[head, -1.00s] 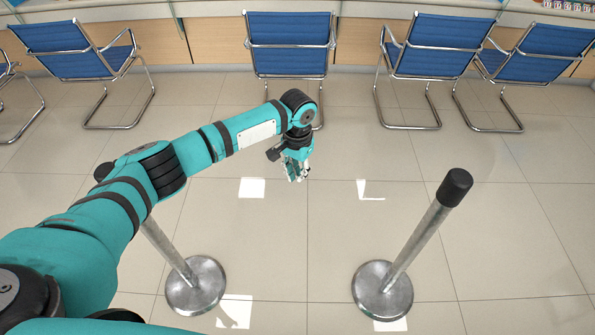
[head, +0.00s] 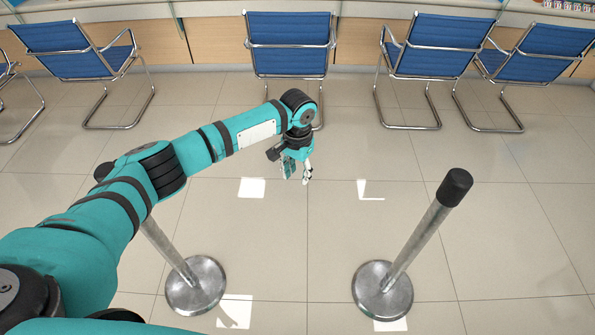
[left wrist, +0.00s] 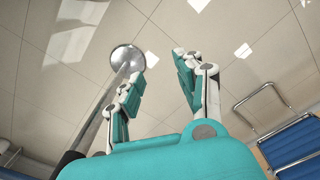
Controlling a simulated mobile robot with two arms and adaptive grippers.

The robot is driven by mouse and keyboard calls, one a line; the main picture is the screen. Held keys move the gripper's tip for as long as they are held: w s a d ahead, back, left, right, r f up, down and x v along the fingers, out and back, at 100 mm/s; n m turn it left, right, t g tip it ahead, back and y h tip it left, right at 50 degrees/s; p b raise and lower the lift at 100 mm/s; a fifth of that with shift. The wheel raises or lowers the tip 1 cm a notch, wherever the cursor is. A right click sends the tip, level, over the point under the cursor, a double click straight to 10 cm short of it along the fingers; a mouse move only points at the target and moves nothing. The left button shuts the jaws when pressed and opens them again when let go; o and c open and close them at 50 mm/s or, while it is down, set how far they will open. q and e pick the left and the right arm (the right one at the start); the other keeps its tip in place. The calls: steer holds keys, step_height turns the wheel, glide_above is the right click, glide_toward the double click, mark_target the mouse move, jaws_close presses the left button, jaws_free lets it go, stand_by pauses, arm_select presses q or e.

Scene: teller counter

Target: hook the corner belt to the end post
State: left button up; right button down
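Two steel posts with round bases and black caps stand on the floor in the head view. The right post (head: 417,243) is in full view and leans in the picture. The left post (head: 172,252) is partly hidden behind my left arm, and only part of its black cap (head: 103,171) shows. My left gripper (head: 298,171) is between and beyond the posts, apart from both, open and empty. In the left wrist view its spread fingers (left wrist: 157,75) have a post (left wrist: 98,120) behind them; I cannot tell which one. I see no belt. My right gripper is out of view.
Blue chairs (head: 290,45) with chrome frames line the far side before a counter (head: 215,42). The tiled floor (head: 300,240) between the posts is clear, with bright light patches. One chair (left wrist: 295,145) also shows at the right in the left wrist view.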

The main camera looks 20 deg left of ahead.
arm_select(q)
step_height(320, 180, up, 12)
stand_by(0.5)
stand_by(0.4)
